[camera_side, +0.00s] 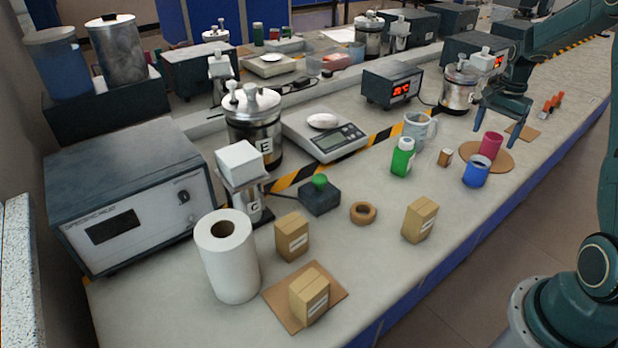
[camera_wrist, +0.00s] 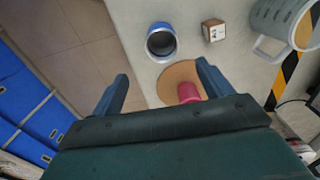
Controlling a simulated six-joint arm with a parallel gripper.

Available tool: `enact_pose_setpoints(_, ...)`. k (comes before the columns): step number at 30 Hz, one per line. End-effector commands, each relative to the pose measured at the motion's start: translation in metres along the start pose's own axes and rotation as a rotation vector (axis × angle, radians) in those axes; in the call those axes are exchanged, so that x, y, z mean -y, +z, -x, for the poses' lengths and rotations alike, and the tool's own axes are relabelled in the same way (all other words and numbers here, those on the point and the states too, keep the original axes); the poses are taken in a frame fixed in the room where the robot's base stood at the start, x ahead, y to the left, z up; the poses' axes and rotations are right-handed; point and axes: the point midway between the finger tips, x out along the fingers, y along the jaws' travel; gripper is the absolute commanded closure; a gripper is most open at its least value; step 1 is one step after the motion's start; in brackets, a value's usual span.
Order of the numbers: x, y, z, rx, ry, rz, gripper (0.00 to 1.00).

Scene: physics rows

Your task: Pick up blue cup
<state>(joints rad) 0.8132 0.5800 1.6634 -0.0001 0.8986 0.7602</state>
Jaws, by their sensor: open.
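The blue cup (camera_side: 476,172) stands upright on the bench near its front edge, beside a round cork mat (camera_side: 465,150). In the wrist view the blue cup (camera_wrist: 161,42) shows its open top, just beyond the fingertips and between their lines. My gripper (camera_side: 499,138) is open and empty, pointing down above the bench, behind and to the right of the blue cup. In the wrist view both fingers of my gripper (camera_wrist: 162,70) are spread wide. It touches no cup that I can see.
A red cup (camera_side: 491,146) stands on the cork mat, close under my gripper. A small brown box (camera_side: 445,157), a grey mug (camera_side: 418,128) and a green bottle (camera_side: 403,157) stand left of the blue cup. The bench front edge is near.

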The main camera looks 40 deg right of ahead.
Motion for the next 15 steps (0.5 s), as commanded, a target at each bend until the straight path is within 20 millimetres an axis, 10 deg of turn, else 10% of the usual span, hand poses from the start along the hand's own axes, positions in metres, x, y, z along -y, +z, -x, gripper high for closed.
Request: enact_pose_setpoints(15,0.0,0.001,-0.044,0.003,0.003,0.003,0.21)
